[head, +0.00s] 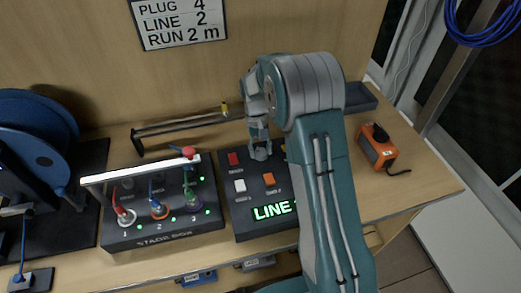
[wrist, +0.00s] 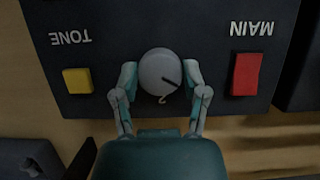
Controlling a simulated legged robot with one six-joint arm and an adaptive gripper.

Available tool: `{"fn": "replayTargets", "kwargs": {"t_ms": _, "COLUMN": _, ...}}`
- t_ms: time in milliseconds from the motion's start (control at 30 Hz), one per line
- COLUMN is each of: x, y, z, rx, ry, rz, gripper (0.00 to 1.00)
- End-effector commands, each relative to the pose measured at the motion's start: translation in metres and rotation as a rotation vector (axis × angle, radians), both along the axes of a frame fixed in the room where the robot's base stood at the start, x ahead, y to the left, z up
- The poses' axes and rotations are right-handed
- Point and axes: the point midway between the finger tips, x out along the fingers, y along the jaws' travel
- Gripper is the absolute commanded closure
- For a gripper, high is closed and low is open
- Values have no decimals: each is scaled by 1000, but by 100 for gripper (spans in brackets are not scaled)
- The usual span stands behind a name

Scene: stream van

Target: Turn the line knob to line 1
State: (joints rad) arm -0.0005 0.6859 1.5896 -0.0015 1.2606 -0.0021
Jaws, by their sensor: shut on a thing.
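The line knob (wrist: 158,68) is a round grey knob with a dark pointer line, on the dark control panel (wrist: 200,15). In the wrist view the pointer slants toward the lower right, and a "2" shows just below the knob. My gripper (wrist: 160,78) has one finger on each side of the knob and is shut on it. In the head view the knob (head: 262,153) shows below my gripper (head: 259,140). The panel's green display (head: 272,211) reads "LINE"; my arm hides whatever follows.
A red MAIN button (wrist: 246,73) and a yellow TONE button (wrist: 77,80) flank the knob. A stage box (head: 165,238) with several plugs stands left. An orange device (head: 376,148) sits right. The wall sign (head: 178,22) reads plug 4, line 2, run 2 m.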

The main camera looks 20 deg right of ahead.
Motion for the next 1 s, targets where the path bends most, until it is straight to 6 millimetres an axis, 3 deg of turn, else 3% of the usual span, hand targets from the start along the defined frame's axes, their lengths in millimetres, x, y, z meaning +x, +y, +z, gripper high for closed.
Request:
{"fn": "replayTargets", "kwargs": {"t_ms": 467, "x": 2, "y": 1, "z": 0, "rx": 1, "ry": -9, "rz": 13, "gripper": 91}}
{"fn": "replayTargets", "kwargs": {"t_ms": 500, "x": 2, "y": 1, "z": 0, "rx": 1, "ry": -9, "rz": 13, "gripper": 30}}
{"fn": "replayTargets", "kwargs": {"t_ms": 567, "x": 2, "y": 1, "z": 0, "rx": 1, "ry": -8, "rz": 13, "gripper": 8}}
{"fn": "replayTargets", "kwargs": {"t_ms": 1000, "x": 1, "y": 0, "z": 3, "rx": 1, "ry": -4, "rz": 12, "gripper": 8}}
